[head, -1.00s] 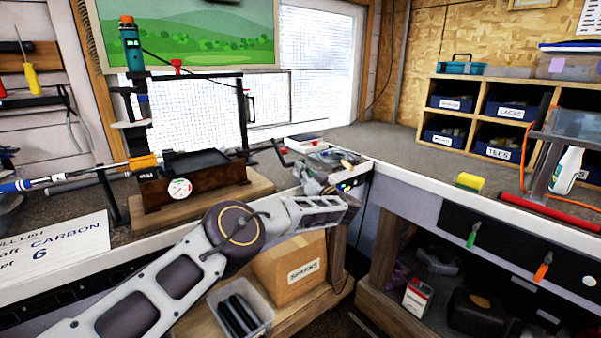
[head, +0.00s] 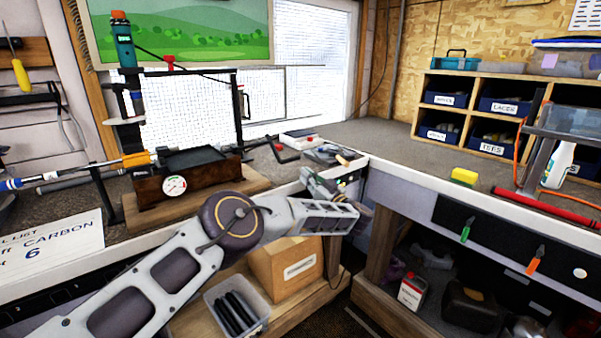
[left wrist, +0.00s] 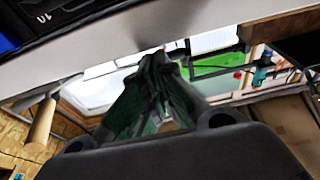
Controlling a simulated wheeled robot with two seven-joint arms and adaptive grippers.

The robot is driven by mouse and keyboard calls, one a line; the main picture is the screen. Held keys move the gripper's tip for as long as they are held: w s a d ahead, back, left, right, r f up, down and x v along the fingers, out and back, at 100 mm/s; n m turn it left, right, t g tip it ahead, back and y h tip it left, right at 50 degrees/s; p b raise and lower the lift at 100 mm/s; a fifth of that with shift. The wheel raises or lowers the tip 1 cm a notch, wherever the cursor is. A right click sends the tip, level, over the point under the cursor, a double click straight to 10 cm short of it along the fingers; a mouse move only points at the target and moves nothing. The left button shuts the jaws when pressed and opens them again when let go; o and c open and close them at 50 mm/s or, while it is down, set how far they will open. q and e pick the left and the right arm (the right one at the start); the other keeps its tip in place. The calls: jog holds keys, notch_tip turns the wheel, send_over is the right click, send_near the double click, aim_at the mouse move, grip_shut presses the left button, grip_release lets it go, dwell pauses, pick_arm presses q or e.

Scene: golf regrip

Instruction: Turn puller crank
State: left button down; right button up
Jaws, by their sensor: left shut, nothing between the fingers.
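The puller (head: 190,196) is a rust-brown box with a round white gauge (head: 174,185), on a wooden board on the left counter. Its crank (head: 278,150), a thin dark bent bar with red on it, sticks out to the right of the box. My left gripper (head: 316,181) is at the counter's front edge near the corner, right of the crank and nearer to me, apart from it. In the left wrist view its dark green fingers (left wrist: 155,88) are together and empty. The fingertips are partly hidden in the head view. My right gripper is not in view.
An orange-sleeved club shaft (head: 135,159) runs into the puller from the left. A grey tray (head: 347,150) with small items lies behind my gripper. A yellow sponge (head: 464,176) sits on the right counter. A cardboard box (head: 285,268) stands under the counter, below my arm.

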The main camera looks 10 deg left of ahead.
pick_arm(q)
jog(key=shift+v, duration=2.8)
jog(key=c, duration=2.2)
grip_release()
